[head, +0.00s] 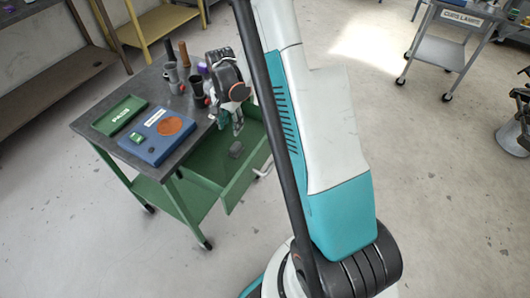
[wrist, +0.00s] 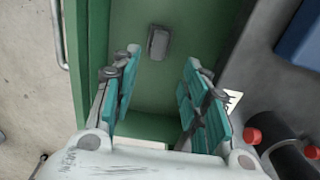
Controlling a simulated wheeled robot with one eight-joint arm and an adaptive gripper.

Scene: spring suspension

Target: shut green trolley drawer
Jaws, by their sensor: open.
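The green trolley's drawer (head: 246,160) is pulled out, below the dark trolley top (head: 170,86). A pale bar handle (head: 264,168) is on its outer front; in the wrist view the handle (wrist: 58,38) runs along the left, outside the green front wall (wrist: 93,50). A small grey block (head: 236,149) lies on the drawer floor and shows in the wrist view (wrist: 158,42). My gripper (head: 231,122) points down above the open drawer, beside the trolley top's edge. Its teal fingers (wrist: 161,68) are apart with nothing between them.
On the trolley top are a green tray (head: 119,116), a blue box (head: 154,140) with a round brown piece on it, and several dark upright cylinders (head: 172,77) close to my gripper. The floor (head: 240,235) in front of the drawer is clear. A grey cart (head: 440,52) stands far off.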

